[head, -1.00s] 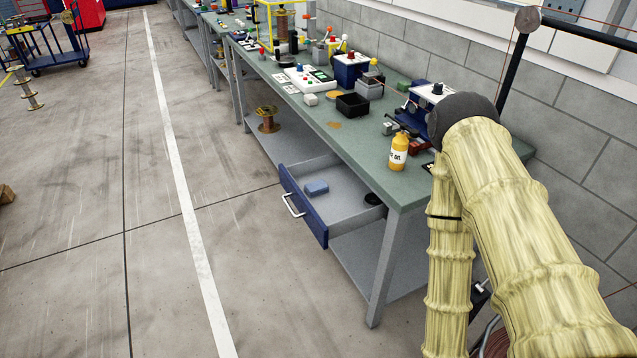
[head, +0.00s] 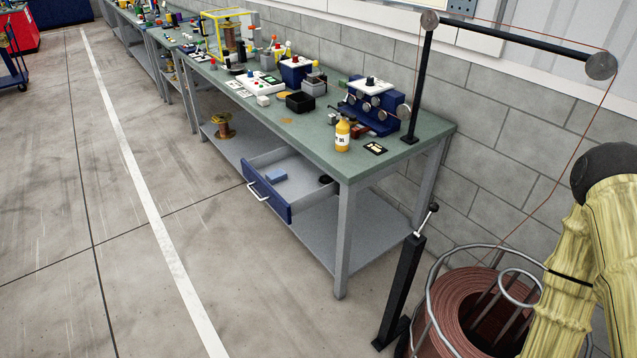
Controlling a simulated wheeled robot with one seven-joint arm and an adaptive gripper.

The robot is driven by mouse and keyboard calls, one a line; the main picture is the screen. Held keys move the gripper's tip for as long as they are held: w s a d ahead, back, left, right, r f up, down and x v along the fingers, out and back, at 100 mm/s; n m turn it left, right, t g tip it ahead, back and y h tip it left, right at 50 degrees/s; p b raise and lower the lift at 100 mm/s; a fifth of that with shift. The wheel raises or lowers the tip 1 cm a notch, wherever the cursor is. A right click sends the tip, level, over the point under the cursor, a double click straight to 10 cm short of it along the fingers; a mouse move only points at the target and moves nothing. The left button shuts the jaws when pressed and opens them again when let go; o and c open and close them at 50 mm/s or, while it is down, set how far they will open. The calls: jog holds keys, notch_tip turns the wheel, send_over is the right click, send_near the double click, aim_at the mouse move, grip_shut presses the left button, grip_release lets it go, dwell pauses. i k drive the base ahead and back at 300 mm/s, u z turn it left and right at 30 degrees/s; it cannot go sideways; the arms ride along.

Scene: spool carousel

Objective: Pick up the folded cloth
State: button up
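A small folded blue cloth (head: 276,176) lies in the open drawer (head: 298,190) of the green-topped workbench, toward the drawer's left side. A dark round item (head: 325,180) lies in the same drawer at its right. My arm, in a yellowish sleeve, shows at the right edge of the head view, well apart from the drawer. My gripper is not visible in this view.
The workbench top (head: 300,128) holds a yellow bottle (head: 342,134), a black bin (head: 300,102) and a blue roller device (head: 374,105). A copper wire coil (head: 460,310) in a wire frame and a black post (head: 404,285) stand at lower right. Floor left of the bench is clear.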

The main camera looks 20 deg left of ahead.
aim_at(276, 177)
jog(key=i, duration=1.15)
jog(key=u, duration=0.9)
